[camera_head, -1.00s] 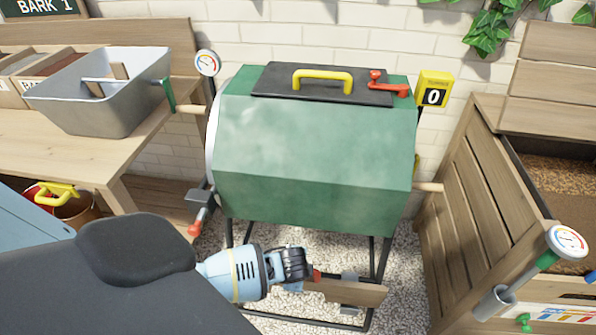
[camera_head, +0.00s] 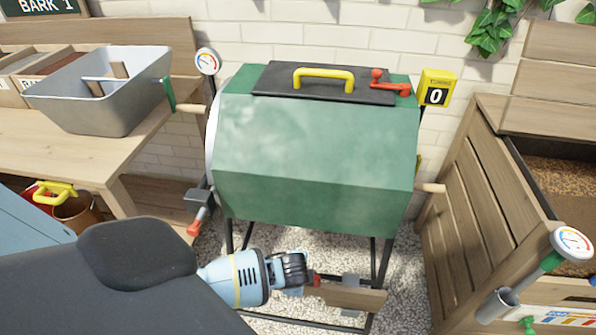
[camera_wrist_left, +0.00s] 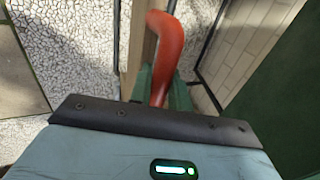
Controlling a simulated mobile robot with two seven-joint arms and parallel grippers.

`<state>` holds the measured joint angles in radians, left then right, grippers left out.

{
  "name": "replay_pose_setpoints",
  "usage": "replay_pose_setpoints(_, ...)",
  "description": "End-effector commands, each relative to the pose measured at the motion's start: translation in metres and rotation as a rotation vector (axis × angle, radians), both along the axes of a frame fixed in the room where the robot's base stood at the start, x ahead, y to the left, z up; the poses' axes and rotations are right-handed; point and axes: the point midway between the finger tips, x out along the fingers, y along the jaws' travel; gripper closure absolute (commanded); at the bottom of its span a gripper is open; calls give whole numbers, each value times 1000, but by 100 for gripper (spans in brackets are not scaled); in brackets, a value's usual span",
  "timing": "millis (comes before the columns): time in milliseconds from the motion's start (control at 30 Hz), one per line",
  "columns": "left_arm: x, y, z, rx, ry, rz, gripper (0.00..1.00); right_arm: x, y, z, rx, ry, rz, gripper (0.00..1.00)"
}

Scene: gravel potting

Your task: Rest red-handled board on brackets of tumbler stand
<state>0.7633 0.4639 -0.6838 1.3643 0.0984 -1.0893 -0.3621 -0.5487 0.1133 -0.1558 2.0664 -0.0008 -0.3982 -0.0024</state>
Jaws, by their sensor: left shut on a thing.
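The wooden board (camera_head: 352,298) is low in front of the tumbler stand (camera_head: 376,258), below the green drum (camera_head: 315,150). My left gripper (camera_head: 303,279) is shut on its red handle (camera_head: 317,281) at the board's left end. A grey bracket (camera_head: 350,281) shows just behind the board's top edge. Whether the board touches or bears on the brackets cannot be told. My right gripper is not in view.
A wooden bench (camera_head: 60,160) with a grey tub (camera_head: 100,95) stands left. A slatted wooden bin (camera_head: 480,200) stands right, with a dial thermometer (camera_head: 572,243) at its front. A red-tipped lever (camera_head: 197,222) sticks out at the drum's lower left. Gravel (camera_head: 400,290) lies below.

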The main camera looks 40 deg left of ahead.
Motion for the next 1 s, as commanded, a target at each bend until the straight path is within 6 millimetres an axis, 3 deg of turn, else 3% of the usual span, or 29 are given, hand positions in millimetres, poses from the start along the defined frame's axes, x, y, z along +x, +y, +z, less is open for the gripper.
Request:
replay_pose_setpoints(700,2,1,-4,0,-4,0,100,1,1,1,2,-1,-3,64)
replay_pose_setpoints(733,2,1,-4,0,-4,0,80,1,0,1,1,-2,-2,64)
replay_pose_setpoints(900,1,1,-4,0,-4,0,58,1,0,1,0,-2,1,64)
replay_pose_setpoints(1000,1,1,-4,0,-2,0,56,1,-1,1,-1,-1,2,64)
